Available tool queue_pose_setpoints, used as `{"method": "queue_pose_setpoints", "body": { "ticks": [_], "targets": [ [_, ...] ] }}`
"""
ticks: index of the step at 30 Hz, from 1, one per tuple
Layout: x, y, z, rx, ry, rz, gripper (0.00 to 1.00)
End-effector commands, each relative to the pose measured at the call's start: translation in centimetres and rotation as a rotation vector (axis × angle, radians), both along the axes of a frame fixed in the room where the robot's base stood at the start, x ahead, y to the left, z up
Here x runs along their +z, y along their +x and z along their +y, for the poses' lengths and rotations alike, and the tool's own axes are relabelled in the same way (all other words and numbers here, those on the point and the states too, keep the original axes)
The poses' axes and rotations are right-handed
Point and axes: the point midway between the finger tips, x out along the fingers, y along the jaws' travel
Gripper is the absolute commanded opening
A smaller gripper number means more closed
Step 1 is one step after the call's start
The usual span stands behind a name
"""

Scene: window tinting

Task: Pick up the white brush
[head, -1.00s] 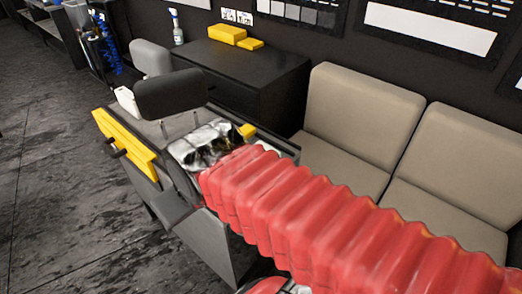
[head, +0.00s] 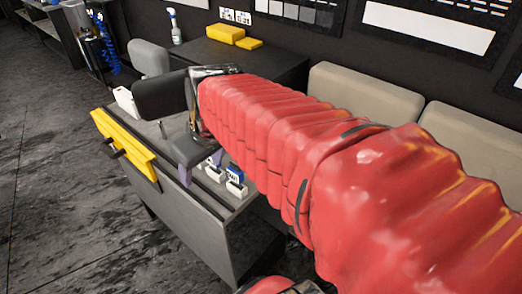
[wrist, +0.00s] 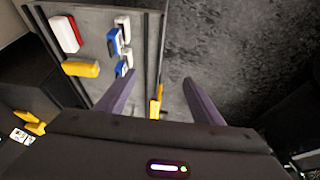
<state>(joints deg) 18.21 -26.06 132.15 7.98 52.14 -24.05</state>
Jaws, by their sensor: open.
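No object reads clearly as the white brush. A white object (head: 127,102) stands at the table's far left end in the head view, outside the visible part of the wrist view. Small white-and-blue pieces (head: 236,181) stand on the table and also show in the wrist view (wrist: 115,42); I cannot tell whether one is the brush. My gripper (head: 200,168) points down over the table.
The grey table (head: 208,212) has a yellow bar (head: 125,143) along its left side. A red-and-white block (wrist: 65,35) and a yellow block (wrist: 80,68) lie on it. Beige seats (head: 365,95) are behind my arm.

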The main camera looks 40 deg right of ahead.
Motion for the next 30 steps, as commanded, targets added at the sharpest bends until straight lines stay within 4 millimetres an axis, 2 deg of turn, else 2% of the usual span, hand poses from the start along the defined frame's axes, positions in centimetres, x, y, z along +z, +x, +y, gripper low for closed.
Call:
{"method": "queue_pose_setpoints", "body": {
  "ticks": [1, 6, 11, 16, 21, 25, 30],
  "targets": [
    [-0.2, 0.7, -1.5, -0.005, 0.003, 0.011, 0.61],
    [-0.8, 2.4, -6.5, 0.006, 0.008, 0.030, 0.61],
    [-1.8, 3.5, -11.7, 0.018, 0.016, 0.038, 0.61],
    [-3.2, 3.7, -17.7, 0.029, 0.024, 0.038, 0.61],
    [-5.0, 3.0, -23.8, 0.038, 0.029, 0.026, 0.61],
    [-6.1, 2.2, -27.3, 0.045, 0.029, 0.015, 0.61],
    [-6.7, 1.8, -29.0, 0.052, 0.028, 0.007, 0.61]
  ]
}}
